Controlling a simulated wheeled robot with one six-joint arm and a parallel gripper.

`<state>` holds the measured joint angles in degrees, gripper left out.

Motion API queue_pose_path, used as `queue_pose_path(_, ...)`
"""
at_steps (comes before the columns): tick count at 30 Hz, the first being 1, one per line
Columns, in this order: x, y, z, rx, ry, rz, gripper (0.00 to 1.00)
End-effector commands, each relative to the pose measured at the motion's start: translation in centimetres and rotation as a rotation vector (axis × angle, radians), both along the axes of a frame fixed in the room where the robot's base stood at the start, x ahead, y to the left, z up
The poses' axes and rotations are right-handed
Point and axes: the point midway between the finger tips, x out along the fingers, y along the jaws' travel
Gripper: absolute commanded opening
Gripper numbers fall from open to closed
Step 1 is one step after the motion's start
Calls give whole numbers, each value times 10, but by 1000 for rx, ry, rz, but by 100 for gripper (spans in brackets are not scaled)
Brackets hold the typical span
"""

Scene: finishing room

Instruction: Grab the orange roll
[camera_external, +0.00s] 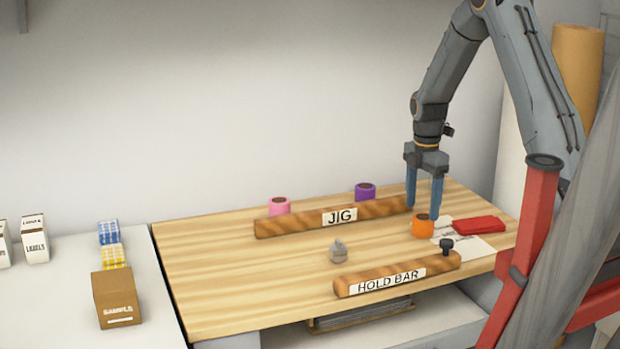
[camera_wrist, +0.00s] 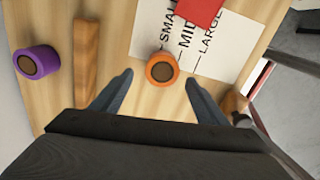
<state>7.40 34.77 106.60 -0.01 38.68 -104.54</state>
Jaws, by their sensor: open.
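The orange roll (camera_external: 422,227) stands upright on the wooden table, at the edge of a printed paper sheet. In the wrist view the orange roll (camera_wrist: 162,69) shows its dark core and lies ahead of my gripper, centred between the fingers. My gripper (camera_external: 424,207) points down with its two blue-grey fingers apart and empty. In the external view the fingertips are close to the top of the roll, one finger overlapping it in the picture. In the wrist view my gripper (camera_wrist: 158,80) is open, with clear gaps on both sides of the roll.
The JIG bar (camera_external: 300,220) lies left of the roll, with pink (camera_external: 280,207) and purple (camera_external: 365,191) rolls behind it. The HOLD BAR (camera_external: 400,273) with a black knob lies in front. A red block (camera_external: 479,225) and paper sheet (camera_wrist: 225,55) lie right.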

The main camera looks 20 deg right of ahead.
Motion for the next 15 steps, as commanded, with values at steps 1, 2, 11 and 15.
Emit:
queue_pose_path(1, -1, 0, -3, 0, 2, 0, 68)
queue_pose_path(2, -1, 0, -6, 0, 2, -1, 68)
queue_pose_path(11, -4, -2, -43, 1, 2, -1, 68)
queue_pose_path(15, -3, -2, -51, 0, -1, -2, 68)
